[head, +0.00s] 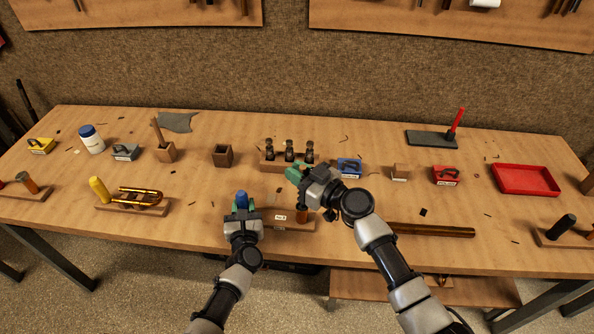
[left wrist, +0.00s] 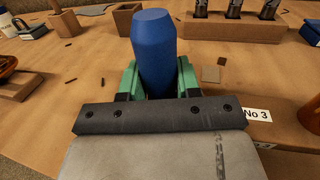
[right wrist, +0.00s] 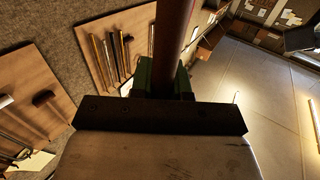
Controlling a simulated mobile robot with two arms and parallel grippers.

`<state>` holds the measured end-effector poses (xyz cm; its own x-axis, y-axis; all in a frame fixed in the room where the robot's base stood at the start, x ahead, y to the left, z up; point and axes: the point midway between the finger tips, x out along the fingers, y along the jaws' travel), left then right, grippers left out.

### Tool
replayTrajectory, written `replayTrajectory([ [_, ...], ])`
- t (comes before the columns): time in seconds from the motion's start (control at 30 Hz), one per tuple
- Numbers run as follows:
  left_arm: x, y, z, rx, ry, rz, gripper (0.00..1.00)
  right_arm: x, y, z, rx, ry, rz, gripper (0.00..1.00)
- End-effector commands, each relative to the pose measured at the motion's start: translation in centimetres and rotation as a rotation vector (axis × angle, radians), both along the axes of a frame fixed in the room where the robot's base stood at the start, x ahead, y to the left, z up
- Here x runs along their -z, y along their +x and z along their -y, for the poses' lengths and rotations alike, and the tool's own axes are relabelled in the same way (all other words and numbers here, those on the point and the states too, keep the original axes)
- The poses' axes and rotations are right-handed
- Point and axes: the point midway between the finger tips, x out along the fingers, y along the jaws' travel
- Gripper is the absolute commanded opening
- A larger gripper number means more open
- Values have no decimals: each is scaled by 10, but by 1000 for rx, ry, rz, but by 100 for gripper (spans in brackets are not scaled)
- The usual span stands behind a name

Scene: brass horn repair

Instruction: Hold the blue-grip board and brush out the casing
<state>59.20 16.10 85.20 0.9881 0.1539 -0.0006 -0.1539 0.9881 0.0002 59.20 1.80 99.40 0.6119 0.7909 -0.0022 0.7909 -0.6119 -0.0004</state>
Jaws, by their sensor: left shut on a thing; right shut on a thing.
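The blue grip (head: 241,199) stands upright at the left end of a wooden board (head: 283,226) labelled No 3, near the table's front edge. My left gripper (head: 243,211) is shut on the blue grip, which also fills the middle of the left wrist view (left wrist: 154,50). A brown cylinder stands at the board's right end (left wrist: 311,116), probably the casing; its opening is not clear. My right gripper (head: 297,174) is above and behind that end, shut on a reddish-brown rod (right wrist: 172,40), probably the brush handle. The rod's bristles are not visible.
Behind stand a rack of dark valves (head: 289,151), a blue block (head: 350,168) and a wooden cup (head: 223,156). A yellow-grip board with brass parts (head: 137,202) lies left. A long brown rod (head: 432,230) lies right, with a red tray (head: 525,180) beyond.

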Motion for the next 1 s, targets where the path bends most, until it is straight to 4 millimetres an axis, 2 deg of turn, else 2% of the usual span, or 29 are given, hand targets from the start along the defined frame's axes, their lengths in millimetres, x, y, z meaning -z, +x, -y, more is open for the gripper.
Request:
replayTrajectory([
  [0.23,0,0,0,0,0,0,1,-4,0,0,-1,0,2,0],
  [1.0,0,0,0,0,0,-1,1,-36,0,0,-1,1,3,0],
])
